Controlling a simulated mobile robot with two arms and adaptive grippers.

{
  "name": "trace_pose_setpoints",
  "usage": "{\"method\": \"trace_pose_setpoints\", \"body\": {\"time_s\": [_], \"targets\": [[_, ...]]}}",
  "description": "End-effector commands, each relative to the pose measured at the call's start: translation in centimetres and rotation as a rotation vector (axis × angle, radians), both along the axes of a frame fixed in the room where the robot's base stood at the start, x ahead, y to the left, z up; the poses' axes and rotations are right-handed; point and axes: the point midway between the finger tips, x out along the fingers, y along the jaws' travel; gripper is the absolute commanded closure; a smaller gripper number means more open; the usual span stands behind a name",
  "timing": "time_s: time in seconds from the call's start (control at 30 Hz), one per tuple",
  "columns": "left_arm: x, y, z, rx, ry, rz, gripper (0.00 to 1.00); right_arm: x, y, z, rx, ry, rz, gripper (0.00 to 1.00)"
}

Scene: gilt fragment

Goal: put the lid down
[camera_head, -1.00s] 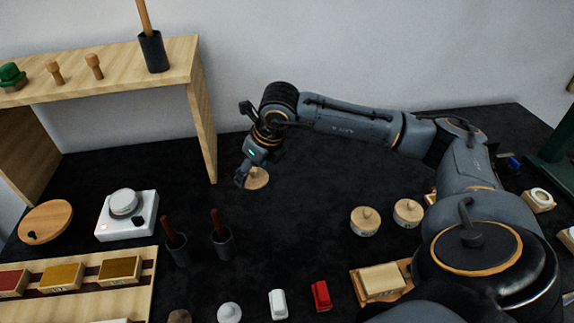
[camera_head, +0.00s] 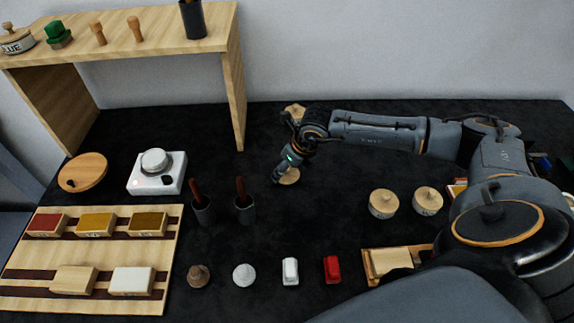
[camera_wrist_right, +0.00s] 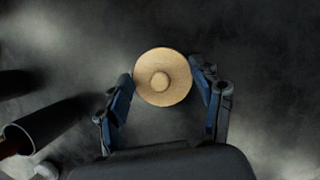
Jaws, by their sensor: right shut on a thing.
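The lid (camera_head: 289,177) is a round, light wooden disc. In the right wrist view it is seen from above with a small round knob (camera_wrist_right: 160,81) at its middle. My right gripper (camera_wrist_right: 162,78) has one finger on each side of the lid and is shut on it. In the head view the right gripper (camera_head: 279,178) points down over the black table, with the lid at its fingertips. I cannot tell whether the lid touches the table. My left gripper is not in view.
A wooden piece (camera_head: 295,110) shows partly behind my right wrist. Two dark cups (camera_head: 204,211) (camera_head: 245,210) with sticks stand left of the lid. Two lidded wooden jars (camera_head: 384,204) (camera_head: 428,201) stand to its right. The table (camera_head: 320,220) between them is clear.

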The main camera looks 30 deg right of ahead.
Motion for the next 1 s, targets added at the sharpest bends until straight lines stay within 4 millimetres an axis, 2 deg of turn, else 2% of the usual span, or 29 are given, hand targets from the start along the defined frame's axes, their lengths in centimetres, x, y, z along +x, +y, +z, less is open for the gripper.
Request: {"method": "trace_pose_setpoints", "body": {"time_s": [0.27, 0.3, 0.4, 0.77, 0.83, 1.0], "targets": [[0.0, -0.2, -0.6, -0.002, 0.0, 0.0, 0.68, 0.0, 0.0, -0.4, 0.0, -0.001, 0.0, 0.55], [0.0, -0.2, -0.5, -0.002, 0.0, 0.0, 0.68, 0.0, 0.0, -0.3, 0.001, -0.001, -0.001, 0.3], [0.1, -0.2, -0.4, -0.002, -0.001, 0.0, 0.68, 0.0, 0.0, -0.2, 0.0, 0.0, 0.0, 0.11], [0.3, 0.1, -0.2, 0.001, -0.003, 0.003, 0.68, 0.0, 0.0, -0.1, 0.0, 0.0, 0.0, 0.11], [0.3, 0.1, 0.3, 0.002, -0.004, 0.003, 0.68, 0.0, 0.0, 0.4, 0.0, -0.001, 0.0, 0.11], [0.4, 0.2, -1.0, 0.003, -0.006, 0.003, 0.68, -1.0, -0.3, 2.4, -0.001, -0.005, 0.001, 0.11]]}}
